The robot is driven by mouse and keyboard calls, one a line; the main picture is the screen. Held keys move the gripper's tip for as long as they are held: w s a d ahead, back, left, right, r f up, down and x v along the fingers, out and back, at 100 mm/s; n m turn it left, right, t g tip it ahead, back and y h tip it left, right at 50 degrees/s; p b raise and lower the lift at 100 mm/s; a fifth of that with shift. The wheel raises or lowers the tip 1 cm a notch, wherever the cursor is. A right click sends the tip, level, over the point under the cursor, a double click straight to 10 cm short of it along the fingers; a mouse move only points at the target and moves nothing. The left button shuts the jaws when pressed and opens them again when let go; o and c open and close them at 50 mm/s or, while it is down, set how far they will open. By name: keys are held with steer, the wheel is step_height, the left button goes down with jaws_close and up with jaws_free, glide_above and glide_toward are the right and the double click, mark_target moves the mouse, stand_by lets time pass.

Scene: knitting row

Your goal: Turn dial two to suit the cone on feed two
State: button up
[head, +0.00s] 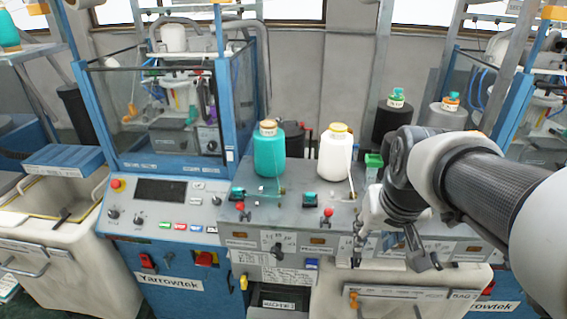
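A teal cone (268,156) and a cream-white cone (335,157) stand upright on the grey machine top. A black cone (391,125) and a grey cone (440,118) stand further right, partly behind my arm. A dark dial (277,251) sits on the grey front panel below the teal cone, with a small marked plate around it. The feed numbers and dial markings are too small to read. My gripper (395,264) points down in front of the panel, right of this dial. Its fingers are spread apart with nothing seen between them. It hides part of the panel behind it.
Red-knobbed levers (326,212) stand along the top's front edge. A blue control console (160,200) with a dark screen is at left. A printed sheet (285,269) hangs below the dial. A pale bin (400,305) stands below my gripper.

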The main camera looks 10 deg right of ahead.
mark_target(359, 258)
steer(key=b+x, duration=0.1)
steer(key=x, duration=0.5)
steer(key=b+x, duration=0.2)
steer(key=x, duration=0.3)
steer(key=b+x, duration=0.1)
steer(key=x, duration=0.5)
steer(key=shift+w+d+f+b, duration=0.15)
steer(key=shift+d+f+b, duration=0.05)
steer(key=shift+d+b, duration=0.15)
jaws_close()
